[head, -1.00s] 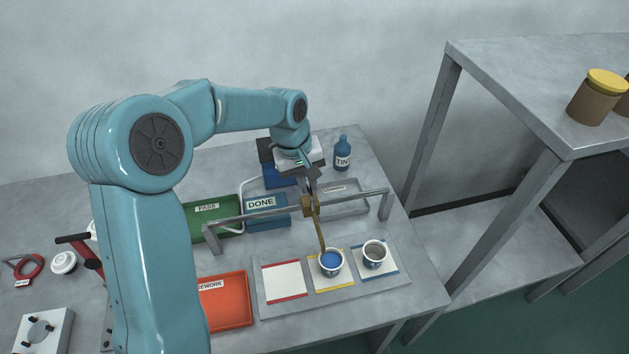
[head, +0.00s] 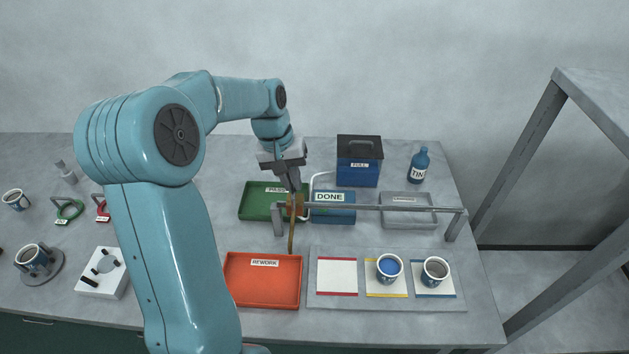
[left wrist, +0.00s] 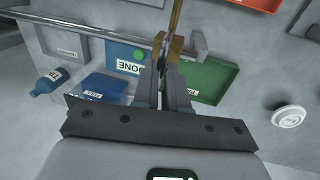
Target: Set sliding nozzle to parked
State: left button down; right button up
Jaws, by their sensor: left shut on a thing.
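The sliding nozzle is a brass block (head: 296,204) with a thin brass tube hanging down, on a grey rail (head: 370,207) on two posts. It is at the rail's left end, close to the left post, and its tube hangs over the back of the red REWORK tray (head: 264,285). My left gripper (head: 294,190) comes from above and is shut on the nozzle block. In the left wrist view both fingers (left wrist: 165,70) close on the brass piece (left wrist: 174,47). My right gripper is not in view.
The green PASS tray (head: 258,199), blue DONE tray (head: 333,211) and blue FULL box (head: 357,170) stand behind the rail. A TINT bottle (head: 419,165) stands at the back right. Two cups, one with blue content (head: 389,268), stand on the pad board (head: 330,299).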

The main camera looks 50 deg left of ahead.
pick_arm(q)
jog(key=shift+s+a+r, duration=0.15)
jog(key=shift+s+a, duration=0.25)
jog(key=shift+s, duration=0.05)
